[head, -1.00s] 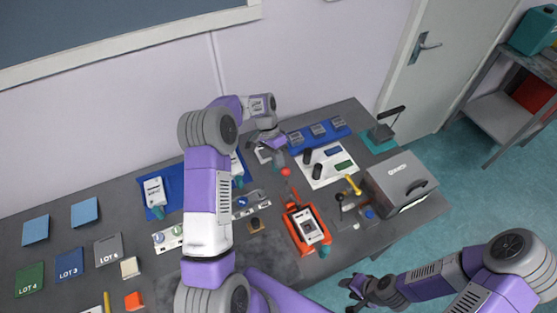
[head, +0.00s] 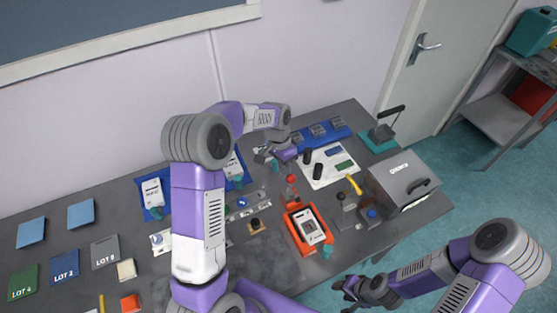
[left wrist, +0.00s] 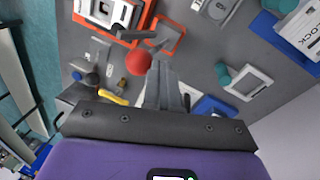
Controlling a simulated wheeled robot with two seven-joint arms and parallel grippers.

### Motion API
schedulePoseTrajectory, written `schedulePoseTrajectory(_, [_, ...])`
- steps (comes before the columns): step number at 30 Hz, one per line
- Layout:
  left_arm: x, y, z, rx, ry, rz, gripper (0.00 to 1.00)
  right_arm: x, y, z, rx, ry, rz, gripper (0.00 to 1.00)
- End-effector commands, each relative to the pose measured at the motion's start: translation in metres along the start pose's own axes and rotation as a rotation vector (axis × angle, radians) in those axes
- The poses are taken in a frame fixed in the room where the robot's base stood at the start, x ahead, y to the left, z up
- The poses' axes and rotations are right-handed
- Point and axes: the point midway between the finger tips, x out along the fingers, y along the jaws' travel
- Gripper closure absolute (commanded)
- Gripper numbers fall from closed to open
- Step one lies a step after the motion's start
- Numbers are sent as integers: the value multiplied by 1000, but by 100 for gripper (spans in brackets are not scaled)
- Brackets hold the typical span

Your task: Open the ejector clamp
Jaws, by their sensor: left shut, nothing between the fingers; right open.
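The clamp lever with a red ball knob (head: 291,179) stands at the back end of the orange-red fixture (head: 291,219); I take it to be the ejector clamp. In the left wrist view the red knob (left wrist: 138,62) sits just left of my left gripper's fingers (left wrist: 163,70), and a grey arm and small orange base (left wrist: 167,35) show beyond. My left gripper (head: 287,163) is shut and empty, close behind the knob; whether it touches it I cannot tell. My right gripper (head: 352,293) is open and empty, low in front of the table's edge.
A grey case (head: 400,180) stands at the table's right. A yellow-handled tool (head: 354,184) and a blue knob (head: 371,213) lie right of the fixture. My left arm covers the table's middle left.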

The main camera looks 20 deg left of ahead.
Motion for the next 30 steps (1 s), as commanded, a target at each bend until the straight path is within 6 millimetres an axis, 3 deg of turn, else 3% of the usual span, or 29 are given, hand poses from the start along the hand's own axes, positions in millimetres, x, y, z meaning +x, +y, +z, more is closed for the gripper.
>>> schedulePoseTrajectory(5, [-6,-11,2,-3,-2,6,100,-6,-2,0,0,0,0,57])
schedulePoseTrajectory(9, [-18,-38,7,-12,0,4,100,-15,-6,1,0,0,0,57])
schedulePoseTrajectory(21, [-100,-30,7,-5,2,1,100,-8,-3,1,0,-1,0,57])
schedulePoseTrajectory(30, [-116,-28,8,-6,1,2,100,-8,-3,0,0,0,0,57])
